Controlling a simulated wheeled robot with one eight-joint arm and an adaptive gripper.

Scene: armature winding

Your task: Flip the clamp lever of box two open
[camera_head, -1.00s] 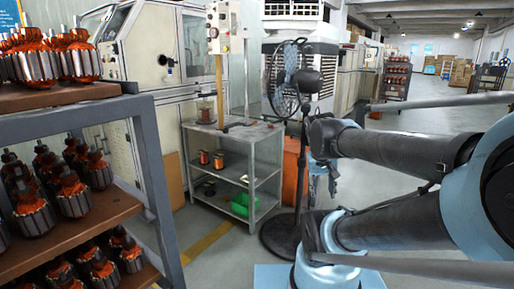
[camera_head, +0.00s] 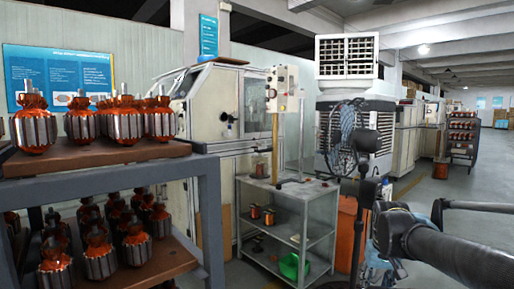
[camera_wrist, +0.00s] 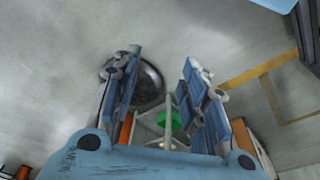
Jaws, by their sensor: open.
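My gripper (camera_wrist: 162,57) is open and empty in the wrist view, with its two blue fingers spread apart over the grey floor. It points downward, and nothing lies between the fingers at close range. In the head view, a beige control box (camera_head: 283,90) with a red button and dark knobs is fixed on a post above the grey shelf table. I cannot tell whether this is box two. No clamp lever can be made out in either view. My arm is at the lower right of the head view, well to the right of the control box.
A black fan (camera_head: 341,135) stands between the table and my arm. A rack (camera_head: 208,200) of armatures fills the left side. Open floor (camera_head: 440,195) lies at the right.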

